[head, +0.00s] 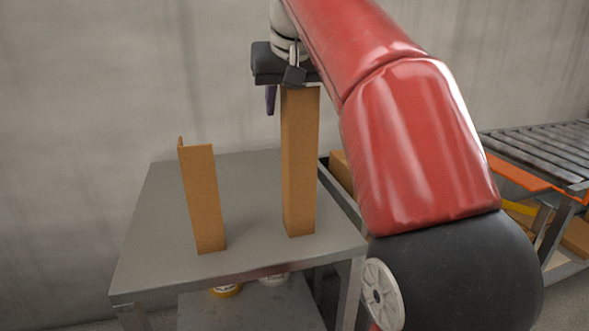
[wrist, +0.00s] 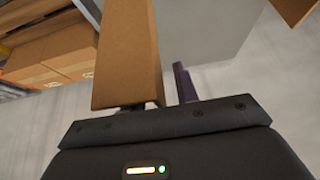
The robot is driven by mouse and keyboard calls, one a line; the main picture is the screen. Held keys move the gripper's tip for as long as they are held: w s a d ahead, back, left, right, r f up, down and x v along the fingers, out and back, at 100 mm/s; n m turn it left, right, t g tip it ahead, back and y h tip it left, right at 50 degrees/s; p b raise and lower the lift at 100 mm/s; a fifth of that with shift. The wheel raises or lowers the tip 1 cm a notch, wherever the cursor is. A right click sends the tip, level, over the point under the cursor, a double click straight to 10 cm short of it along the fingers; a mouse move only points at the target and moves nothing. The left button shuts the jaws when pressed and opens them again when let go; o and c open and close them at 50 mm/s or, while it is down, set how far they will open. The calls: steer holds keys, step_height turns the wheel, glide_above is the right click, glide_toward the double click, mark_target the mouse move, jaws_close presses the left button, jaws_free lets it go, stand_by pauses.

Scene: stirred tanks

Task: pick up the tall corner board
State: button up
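The tall corner board (head: 300,165) is brown cardboard and stands upright on the grey table (head: 165,235), right of a shorter corner board (head: 204,200). My gripper (head: 281,98) is at its top end, pointing down. One purple finger shows left of the board in the head view, and the other is mostly hidden. In the wrist view the tall board (wrist: 128,50) covers most of one finger. The purple finger of my gripper (wrist: 160,92) stands beside the board with a small gap. The fingers are apart, so the gripper looks open.
A roller conveyor (head: 540,150) stands at the right, with cardboard boxes (head: 577,236) below it. A wall is behind the table. A lower shelf (head: 250,305) under the table holds small containers (head: 226,291). The tabletop around the boards is clear.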

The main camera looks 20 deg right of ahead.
jaws_close()
steer(key=shift+r, duration=0.1)
